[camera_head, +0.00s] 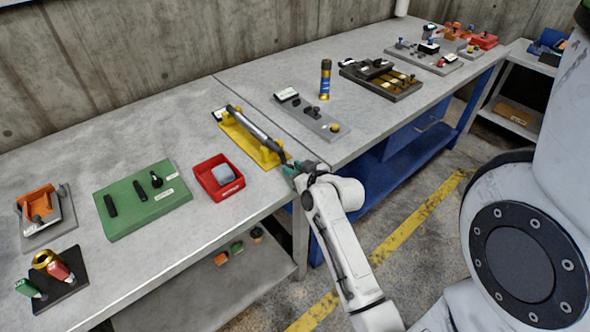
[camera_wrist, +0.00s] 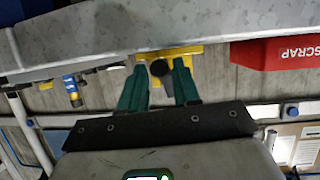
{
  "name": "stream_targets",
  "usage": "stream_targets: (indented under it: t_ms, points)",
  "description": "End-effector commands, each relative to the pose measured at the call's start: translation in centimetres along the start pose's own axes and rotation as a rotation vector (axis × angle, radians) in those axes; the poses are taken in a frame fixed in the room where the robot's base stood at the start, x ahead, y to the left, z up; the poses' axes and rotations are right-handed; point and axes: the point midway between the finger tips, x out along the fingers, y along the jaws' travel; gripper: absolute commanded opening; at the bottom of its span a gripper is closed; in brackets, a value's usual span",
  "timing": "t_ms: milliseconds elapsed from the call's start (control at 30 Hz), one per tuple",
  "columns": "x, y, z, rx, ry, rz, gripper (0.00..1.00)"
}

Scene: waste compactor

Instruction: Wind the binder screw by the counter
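The binder fixture is a yellow base (camera_head: 236,133) with a long grey and black screw rod (camera_head: 252,124) lying along it, on the bench near the seam between two tables. A small counter cannot be made out. My gripper (camera_head: 289,168) is at the near end of the rod, by the bench's front edge. In the wrist view the dark round end of the screw (camera_wrist: 160,68) shows between the green fingertips of my gripper (camera_wrist: 159,70), with the yellow base (camera_wrist: 196,50) behind it. The fingers are apart, with gaps beside the round end. Contact cannot be seen.
A green board (camera_head: 125,222) lies further left. A grey plate (camera_head: 312,122) and a blue-yellow cylinder (camera_head: 325,84) stand to the right.

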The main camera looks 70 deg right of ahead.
Motion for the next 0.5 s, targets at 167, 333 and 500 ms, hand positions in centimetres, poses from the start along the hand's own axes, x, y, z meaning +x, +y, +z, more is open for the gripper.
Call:
stream_targets:
  t_ms: [167, 333, 500]
  points:
    - [-0.01, -0.01, 0.01, 0.0, 0.0, 0.0, 0.14]
    - [-0.02, -0.01, 0.01, 0.0, 0.0, 0.0, 0.0]
    - [-0.02, -0.12, -0.04, 0.019, -0.002, -0.01, 0.0]
